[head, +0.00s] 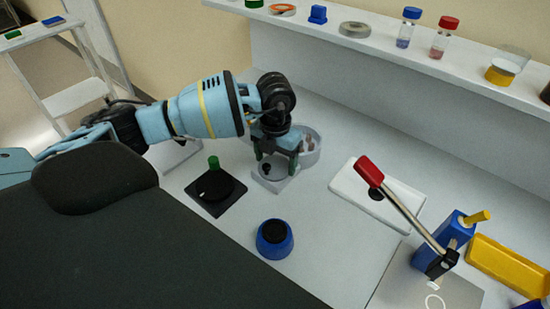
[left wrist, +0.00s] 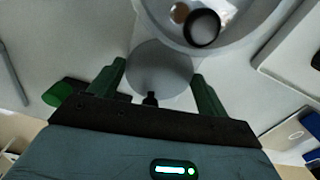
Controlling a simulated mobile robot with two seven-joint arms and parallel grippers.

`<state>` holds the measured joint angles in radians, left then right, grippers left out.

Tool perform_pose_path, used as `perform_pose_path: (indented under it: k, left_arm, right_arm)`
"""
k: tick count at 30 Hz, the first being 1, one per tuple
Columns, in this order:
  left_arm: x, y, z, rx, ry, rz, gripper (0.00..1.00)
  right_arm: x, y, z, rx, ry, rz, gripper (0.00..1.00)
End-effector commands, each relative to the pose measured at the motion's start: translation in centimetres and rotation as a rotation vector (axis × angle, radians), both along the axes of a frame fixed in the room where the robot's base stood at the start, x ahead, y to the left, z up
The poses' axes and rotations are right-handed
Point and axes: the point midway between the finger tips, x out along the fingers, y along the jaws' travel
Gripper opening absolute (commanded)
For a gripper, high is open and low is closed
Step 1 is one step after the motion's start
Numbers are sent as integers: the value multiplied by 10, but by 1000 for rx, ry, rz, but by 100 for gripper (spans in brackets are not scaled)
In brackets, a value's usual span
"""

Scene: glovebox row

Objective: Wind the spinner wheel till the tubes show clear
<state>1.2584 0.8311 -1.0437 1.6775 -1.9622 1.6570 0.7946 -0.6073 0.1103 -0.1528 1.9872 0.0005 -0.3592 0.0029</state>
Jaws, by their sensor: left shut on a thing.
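A pale grey round wheel (left wrist: 160,68) with a small black knob (left wrist: 151,98) sits on a light base (head: 274,183) on the bench. My left gripper (head: 278,163) reaches down over it, with its green fingers closed on opposite sides of the wheel, as the left wrist view (left wrist: 160,85) also shows. Right behind the wheel is a pale grey bowl (head: 312,156) with small brownish tubes (head: 308,143) inside. Whether their contents are cloudy or clear is too small to tell. My right gripper is not in view.
A blue-and-black round thing (head: 274,239) is in front. A white plate (head: 350,189), a red-handled lever device (head: 410,215) and a yellow tray (head: 500,265) are to the right. A shelf (head: 400,50) with bottles runs behind.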

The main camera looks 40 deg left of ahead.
Motion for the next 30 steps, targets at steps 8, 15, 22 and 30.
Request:
perform_pose_path:
  k: [8,15,22,30]
  left_arm:
    - [0,0,0,0,0,1,81]
    - [0,0,0,0,0,1,99]
    - [0,0,3,0,-1,2,99]
    - [1,0,40,-1,-5,1,99]
  right_arm:
    - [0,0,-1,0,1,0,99]
    - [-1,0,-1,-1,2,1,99]
    - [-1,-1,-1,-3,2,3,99]
    - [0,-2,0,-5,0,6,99]
